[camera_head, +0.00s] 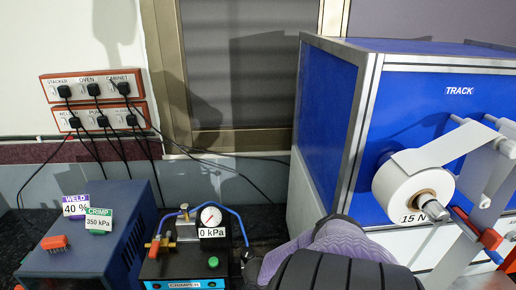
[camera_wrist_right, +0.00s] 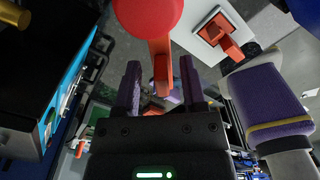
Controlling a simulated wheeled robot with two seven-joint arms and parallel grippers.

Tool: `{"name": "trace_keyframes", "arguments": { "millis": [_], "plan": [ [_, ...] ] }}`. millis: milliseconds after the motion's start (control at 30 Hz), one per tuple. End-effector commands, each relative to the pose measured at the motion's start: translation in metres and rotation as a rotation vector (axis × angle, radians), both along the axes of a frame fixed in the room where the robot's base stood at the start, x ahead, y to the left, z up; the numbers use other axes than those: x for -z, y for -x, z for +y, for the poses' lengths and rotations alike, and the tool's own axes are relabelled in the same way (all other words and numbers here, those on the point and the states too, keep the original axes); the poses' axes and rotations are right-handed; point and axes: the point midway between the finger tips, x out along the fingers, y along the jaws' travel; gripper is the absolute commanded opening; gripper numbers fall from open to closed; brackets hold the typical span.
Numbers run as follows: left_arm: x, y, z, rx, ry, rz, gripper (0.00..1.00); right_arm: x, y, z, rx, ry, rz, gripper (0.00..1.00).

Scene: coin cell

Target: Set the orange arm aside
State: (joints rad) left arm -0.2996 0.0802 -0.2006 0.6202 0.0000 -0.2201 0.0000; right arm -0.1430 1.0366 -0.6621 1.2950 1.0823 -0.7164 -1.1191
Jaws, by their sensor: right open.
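In the right wrist view, an orange arm (camera_wrist_right: 160,62) with a broad round red-orange head reaches down between the two purple fingers of my right gripper (camera_wrist_right: 160,72). The fingers are open, one on each side of its narrow stem. I cannot tell whether either finger touches it. A second orange piece (camera_wrist_right: 226,42) stands on a pale square plate to the right; its full shape is unclear. In the head view, my arm at the bottom hides what lies under it, and the right fingertips do not show. My left gripper is in neither view.
The crimper (camera_head: 185,262) with its gauge and hoses stands at bottom centre, beside a dark blue box (camera_head: 90,235) with WELD and CRIMP tags. A blue TRACK cabinet (camera_head: 440,100) with a white tape roll (camera_head: 400,190) fills the right. Plugs and cables hang on the left wall.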

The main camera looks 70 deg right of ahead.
Motion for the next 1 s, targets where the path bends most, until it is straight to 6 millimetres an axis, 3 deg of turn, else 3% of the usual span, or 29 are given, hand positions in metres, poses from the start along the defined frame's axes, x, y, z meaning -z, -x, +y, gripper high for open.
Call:
{"name": "trace_keyframes", "arguments": {
  "millis": [333,467,733,833,1000],
  "plan": [
    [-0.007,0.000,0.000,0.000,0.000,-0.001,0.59,-0.007,0.000,-0.001,0.001,0.002,0.001,0.53],
    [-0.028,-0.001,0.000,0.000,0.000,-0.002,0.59,-0.030,0.000,-0.001,0.000,0.001,0.000,0.53],
    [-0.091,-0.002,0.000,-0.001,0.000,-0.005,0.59,-0.096,0.000,-0.001,0.000,0.001,0.000,0.53],
    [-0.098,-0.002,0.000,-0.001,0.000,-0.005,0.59,-0.104,0.000,-0.001,0.000,0.001,0.000,0.53],
    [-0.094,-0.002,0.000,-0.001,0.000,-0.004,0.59,-0.099,0.000,0.000,0.000,0.001,0.000,0.53]
  ]
}}
